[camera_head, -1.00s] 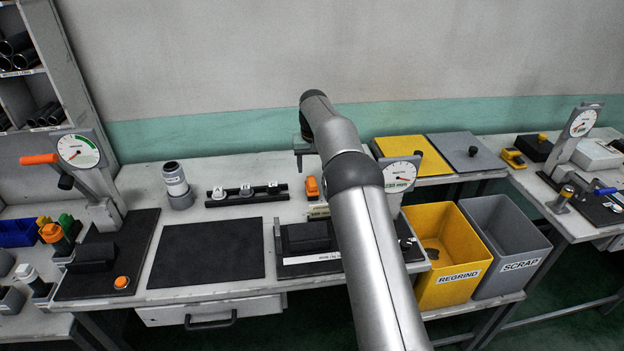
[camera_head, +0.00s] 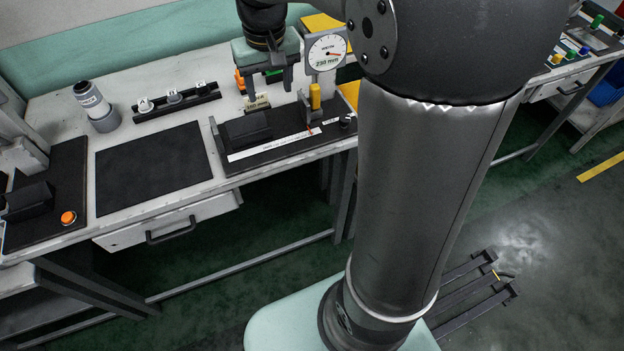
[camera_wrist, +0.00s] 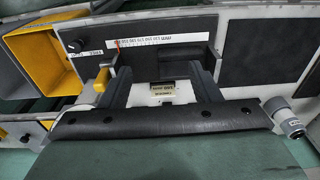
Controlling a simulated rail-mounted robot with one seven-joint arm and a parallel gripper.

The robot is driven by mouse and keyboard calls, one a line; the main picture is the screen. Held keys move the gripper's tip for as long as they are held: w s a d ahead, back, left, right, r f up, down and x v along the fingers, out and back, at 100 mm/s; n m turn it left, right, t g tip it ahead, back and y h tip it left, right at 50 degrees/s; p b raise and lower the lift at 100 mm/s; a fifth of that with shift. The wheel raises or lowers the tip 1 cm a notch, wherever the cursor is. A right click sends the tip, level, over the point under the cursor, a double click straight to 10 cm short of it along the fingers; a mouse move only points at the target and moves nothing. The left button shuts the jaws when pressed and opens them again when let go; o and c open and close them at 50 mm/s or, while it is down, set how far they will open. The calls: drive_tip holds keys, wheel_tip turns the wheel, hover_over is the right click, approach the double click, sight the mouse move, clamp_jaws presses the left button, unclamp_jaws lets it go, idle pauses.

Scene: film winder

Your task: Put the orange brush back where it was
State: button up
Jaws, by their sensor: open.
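A small orange object (camera_head: 240,82), likely the orange brush, stands at the back of the workbench. It is partly hidden behind my gripper (camera_head: 270,92), so its shape is unclear. My gripper is open, pointing down over the bench between that object and the yellow-handled gauge (camera_head: 327,54). Nothing shows between its fingers. In the wrist view the open fingers (camera_wrist: 160,75) flank a small labelled card (camera_wrist: 164,88) on the bench. I cannot make out the orange object in that view.
A black three-knob strip (camera_head: 176,99) and a grey-white cylinder in a holder (camera_head: 95,105) stand left of my gripper. A bare black mat (camera_head: 152,168) lies in front. A black fixture with a white scale (camera_head: 275,143) is close to my gripper. A yellow bin (camera_wrist: 45,55) shows in the wrist view.

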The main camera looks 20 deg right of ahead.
drive_tip(key=s+f, duration=0.3)
drive_tip(key=s, duration=0.7)
drive_tip(key=s+f, duration=0.3)
drive_tip(key=s, duration=0.7)
drive_tip(key=shift+s+f, duration=0.3)
drive_tip(key=shift+f, duration=0.05)
drive_tip(key=shift+a, duration=0.1)
